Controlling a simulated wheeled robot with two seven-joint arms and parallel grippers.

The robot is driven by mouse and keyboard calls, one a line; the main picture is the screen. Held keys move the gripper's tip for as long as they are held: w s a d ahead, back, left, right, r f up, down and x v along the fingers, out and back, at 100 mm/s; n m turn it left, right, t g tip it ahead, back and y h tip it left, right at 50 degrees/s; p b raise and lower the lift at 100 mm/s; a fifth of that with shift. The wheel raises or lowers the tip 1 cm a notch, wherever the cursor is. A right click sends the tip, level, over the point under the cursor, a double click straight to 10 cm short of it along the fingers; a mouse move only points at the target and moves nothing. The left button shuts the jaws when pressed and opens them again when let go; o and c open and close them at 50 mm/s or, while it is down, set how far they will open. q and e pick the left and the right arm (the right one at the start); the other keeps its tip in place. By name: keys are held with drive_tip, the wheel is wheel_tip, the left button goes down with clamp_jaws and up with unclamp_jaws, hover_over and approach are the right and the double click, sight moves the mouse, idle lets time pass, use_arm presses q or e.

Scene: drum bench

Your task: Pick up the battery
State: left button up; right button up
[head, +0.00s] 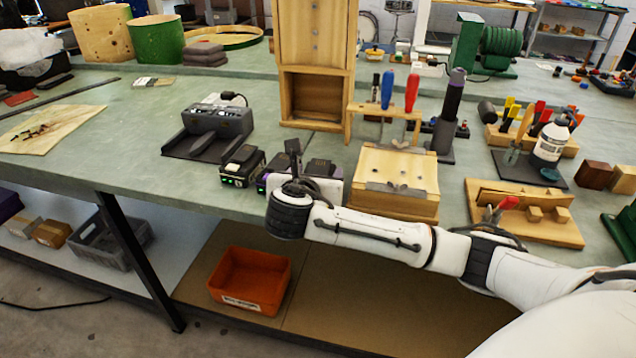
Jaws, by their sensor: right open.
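A black battery (241,166) with small green lights stands upright near the bench's front edge. Another dark battery-like block (273,170) with a purple mark stands just right of it, partly hidden by my right gripper. A third dark block (321,170) shows behind my wrist. My right gripper (293,158) is open above the front edge, among these blocks; its fingers are small and partly hidden by my wrist. I cannot tell whether it touches any block. My left gripper is not in view.
A dark charger (215,125) sits behind the batteries. A wooden box (397,180) stands close to the right of my wrist, with a tall wooden cabinet (315,60) behind. An orange bin (250,280) is on the lower shelf.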

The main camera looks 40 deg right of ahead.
drive_tip(key=shift+w+d+f, duration=0.25)
drive_tip(key=shift+w+d, duration=0.2)
drive_tip(key=shift+w, duration=0.05)
drive_tip(key=c, duration=1)
drive_tip(key=shift+r, duration=0.1)
drive_tip(key=shift+c, duration=0.2)
